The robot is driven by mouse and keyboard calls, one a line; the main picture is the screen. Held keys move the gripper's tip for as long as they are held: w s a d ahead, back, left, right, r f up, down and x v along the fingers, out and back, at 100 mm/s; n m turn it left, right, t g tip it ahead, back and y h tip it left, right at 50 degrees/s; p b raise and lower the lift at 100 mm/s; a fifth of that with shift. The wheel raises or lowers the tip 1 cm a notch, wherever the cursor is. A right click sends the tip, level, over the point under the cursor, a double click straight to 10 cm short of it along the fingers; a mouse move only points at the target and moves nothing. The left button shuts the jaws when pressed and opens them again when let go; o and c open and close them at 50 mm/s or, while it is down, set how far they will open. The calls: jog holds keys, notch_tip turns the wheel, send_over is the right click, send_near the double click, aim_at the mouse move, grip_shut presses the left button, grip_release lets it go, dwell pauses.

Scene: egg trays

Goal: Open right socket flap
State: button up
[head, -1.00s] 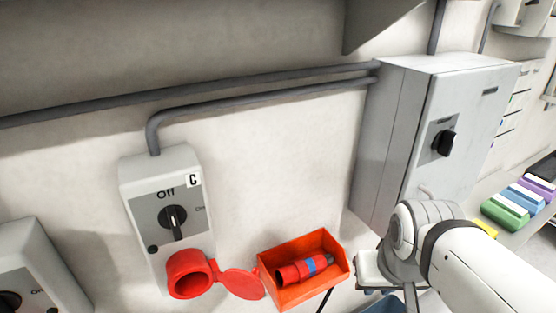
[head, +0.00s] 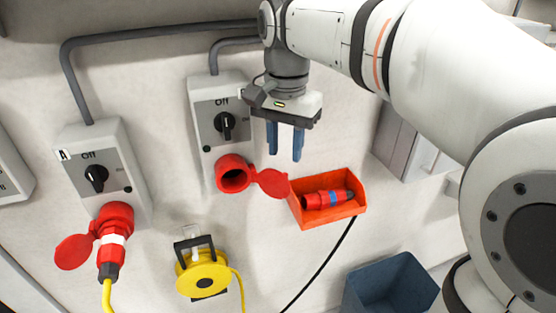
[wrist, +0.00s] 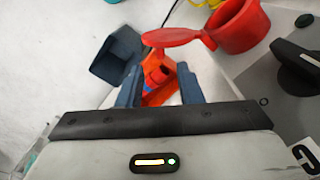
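The right socket (head: 232,175) is red and sits at the bottom of the grey switch box (head: 205,125), whose dial points to Off. Its round red flap (head: 272,182) stands swung out to the right, and the dark socket mouth shows. In the wrist view the flap (wrist: 172,37) and socket (wrist: 238,27) are at the top, and the box carries a C label. My gripper (head: 285,153) points down just above the flap, apart from it. Its blue fingers are open with nothing between them, as in the wrist view (wrist: 160,72).
An orange bin (head: 330,217) holding a red plug is on the wall to the right. Box A (head: 75,140) at left has a red plug in its socket (head: 115,215). A yellow cable reel (head: 190,282) hangs below. A dark blue bin (head: 355,295) stands lower right.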

aim_at(277, 180)
notch_tip(277, 180, down, 6)
jog(key=shift+r, duration=0.1)
jog(key=shift+c, duration=0.4)
grip_shut()
dwell(0.3)
